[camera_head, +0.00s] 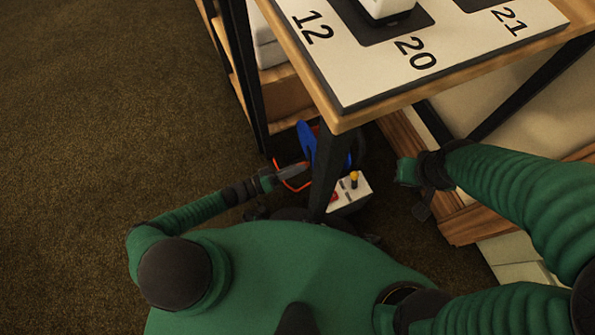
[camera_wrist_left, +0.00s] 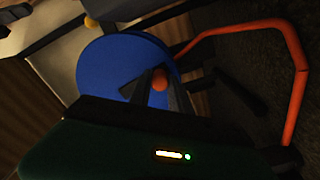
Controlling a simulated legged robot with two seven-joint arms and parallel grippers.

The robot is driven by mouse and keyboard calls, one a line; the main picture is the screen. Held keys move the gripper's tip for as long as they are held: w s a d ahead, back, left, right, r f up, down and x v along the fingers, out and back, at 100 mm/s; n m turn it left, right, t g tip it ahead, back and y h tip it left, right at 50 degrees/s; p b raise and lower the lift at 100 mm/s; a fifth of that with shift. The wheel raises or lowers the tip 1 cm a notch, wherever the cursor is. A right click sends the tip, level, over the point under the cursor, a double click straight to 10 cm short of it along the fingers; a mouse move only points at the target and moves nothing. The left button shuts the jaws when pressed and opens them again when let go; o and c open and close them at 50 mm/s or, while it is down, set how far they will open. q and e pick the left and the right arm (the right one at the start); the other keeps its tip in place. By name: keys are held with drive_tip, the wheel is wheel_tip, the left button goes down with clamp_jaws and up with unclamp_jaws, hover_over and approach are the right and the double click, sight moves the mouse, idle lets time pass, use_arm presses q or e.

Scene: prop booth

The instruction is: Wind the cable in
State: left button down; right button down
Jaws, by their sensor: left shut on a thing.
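A blue cable reel (camera_head: 307,140) stands low beside the table leg, which hides part of it. Its round blue face fills the middle of the left wrist view (camera_wrist_left: 108,65).
A table with a numbered white top (camera_head: 365,75) overhangs the reel, and its dark leg (camera_head: 328,170) stands close by. A white box (camera_head: 348,193) with a yellow knob and a red part sits right beside the reel. The carpet (camera_head: 90,110) on the left is clear.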

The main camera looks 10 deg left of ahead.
use_arm(q)
drive_tip(key=shift+w+a+f+m, duration=0.1)
drive_tip(key=shift+w+f+m, duration=0.05)
drive_tip(key=shift+f+m, duration=0.3)
drive_tip(key=shift+r, duration=0.15)
drive_tip(key=c, duration=1.4)
unclamp_jaws()
drive_tip(key=shift+o, duration=1)
drive_tip(key=shift+w, duration=0.1)
drive_tip(key=shift+r, duration=0.1)
drive_tip(key=shift+a, duration=0.1)
